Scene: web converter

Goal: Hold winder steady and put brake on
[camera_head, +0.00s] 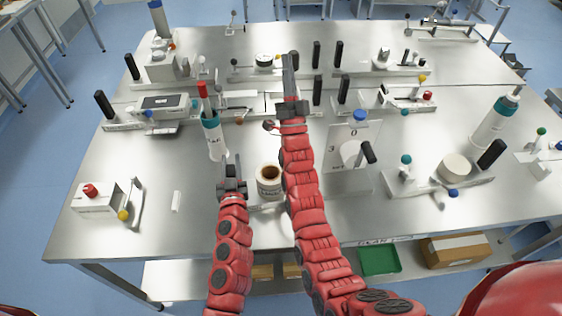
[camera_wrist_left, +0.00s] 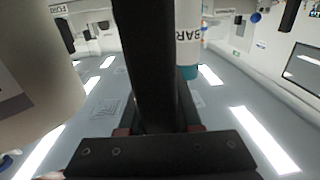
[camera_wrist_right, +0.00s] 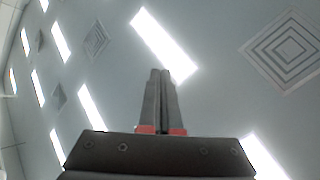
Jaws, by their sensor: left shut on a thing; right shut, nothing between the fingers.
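My left gripper (camera_head: 231,170) is at the front left-middle of the steel table, between a cream roll with a brown core (camera_head: 268,172) and a white cylinder with a teal band (camera_head: 212,135). In the left wrist view it is shut on a black upright handle (camera_wrist_left: 148,60), with the roll's pale side (camera_wrist_left: 40,80) close on the left. The handle's base is hidden, so I cannot tell which device it belongs to. My right gripper (camera_head: 289,62) is shut and empty, over the middle of the table. No brake or winder label is readable.
A white panel with a blue knob (camera_head: 358,117) and black handle (camera_head: 367,152) stands right of my right arm. Several black-handled devices line the back. A white box with a red button (camera_head: 92,192) sits front left. The front left tabletop is partly clear.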

